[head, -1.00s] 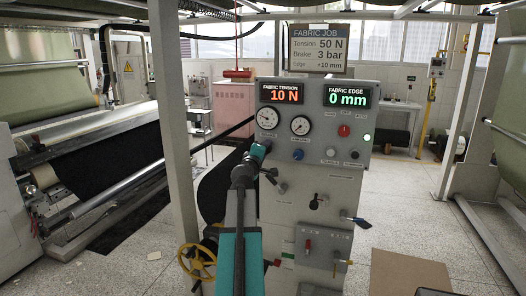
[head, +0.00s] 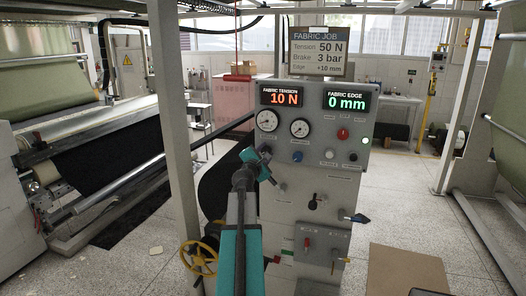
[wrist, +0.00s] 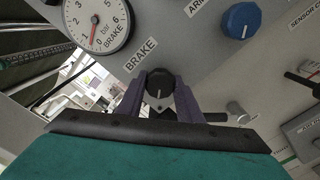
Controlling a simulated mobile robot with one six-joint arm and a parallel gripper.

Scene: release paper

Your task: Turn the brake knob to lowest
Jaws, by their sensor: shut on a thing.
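The black brake knob (wrist: 160,88) sits below the BRAKE label in the wrist view, with a pale line on its face. My gripper (wrist: 165,92) has its purple fingers on both sides of the knob and is shut on it. In the head view my gripper (head: 272,181) reaches the panel's left side, and the arm hides part of the panel there. The brake gauge (wrist: 97,22) is at the top left of the wrist view, its red needle near the low end. The gauge is on the panel in the head view too (head: 266,120).
The grey control panel (head: 345,190) shows 10 N and 0 mm. A blue knob (wrist: 241,20) is up and right of the brake knob. A black knob (head: 316,202) and levers are lower down. A sign (head: 318,50) above reads Tension 50 N, Brake 3 bar.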

